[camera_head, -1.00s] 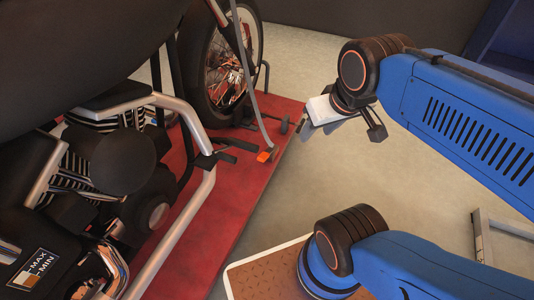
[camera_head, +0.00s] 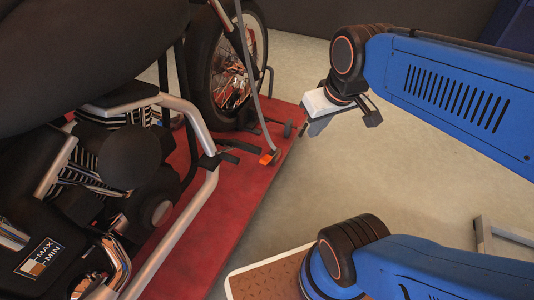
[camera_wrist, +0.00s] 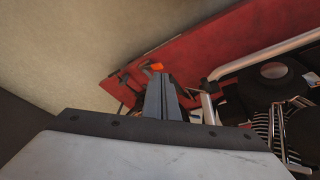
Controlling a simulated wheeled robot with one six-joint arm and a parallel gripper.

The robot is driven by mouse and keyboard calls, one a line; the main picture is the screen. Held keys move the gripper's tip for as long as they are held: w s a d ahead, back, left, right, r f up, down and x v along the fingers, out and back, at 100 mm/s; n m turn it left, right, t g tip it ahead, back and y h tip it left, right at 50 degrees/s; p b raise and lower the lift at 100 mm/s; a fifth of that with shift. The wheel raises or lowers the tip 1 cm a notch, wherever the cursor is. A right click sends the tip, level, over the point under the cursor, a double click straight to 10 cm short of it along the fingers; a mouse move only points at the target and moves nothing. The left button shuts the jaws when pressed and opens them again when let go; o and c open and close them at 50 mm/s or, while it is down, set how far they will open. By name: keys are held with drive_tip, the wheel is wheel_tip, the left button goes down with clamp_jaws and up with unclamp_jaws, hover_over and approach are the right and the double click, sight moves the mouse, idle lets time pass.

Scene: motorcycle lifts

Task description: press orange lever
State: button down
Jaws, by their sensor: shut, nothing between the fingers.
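The orange lever (camera_head: 269,157) is a small orange-tipped pedal low at the right edge of the red lift platform, beside the motorcycle's front wheel. In the wrist view its orange tip (camera_wrist: 156,67) shows just beyond the fingertips. My gripper (camera_head: 306,131) is at the upper right of the lever in the head view, apart from it. In the wrist view my gripper (camera_wrist: 160,76) has its grey fingers together with nothing between them. The fingers hide part of the lift behind them.
The motorcycle (camera_head: 110,150) fills the left side, with a silver frame tube near the lever. The red platform (camera_head: 240,190) lies beneath it. Bare floor (camera_head: 400,170) is open to the right. A grey metal frame (camera_head: 482,232) stands at the lower right.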

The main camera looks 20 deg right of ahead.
drive_tip(key=w+f+n+g, duration=0.1)
drive_tip(key=w+n+g, duration=0.1)
drive_tip(key=w, duration=0.8)
drive_tip(key=n+g+y, duration=0.2)
drive_tip(key=n+g, duration=0.2)
hover_over(266, 159)
drive_tip(key=d, duration=0.4)
wheel_tip(266, 159, down, 17)
drive_tip(key=w+f+n, duration=0.1)
drive_tip(key=w+f, duration=0.1)
drive_tip(key=f, duration=0.4)
drive_tip(key=w+d+f+n+g+y, duration=0.1)
drive_tip(key=w+f, duration=0.2)
drive_tip(key=f, duration=0.3)
drive_tip(key=shift+w+g, duration=0.3)
drive_tip(key=shift+f, duration=0.1)
drive_tip(key=x, duration=1.4)
drive_tip(key=shift+a, duration=0.15)
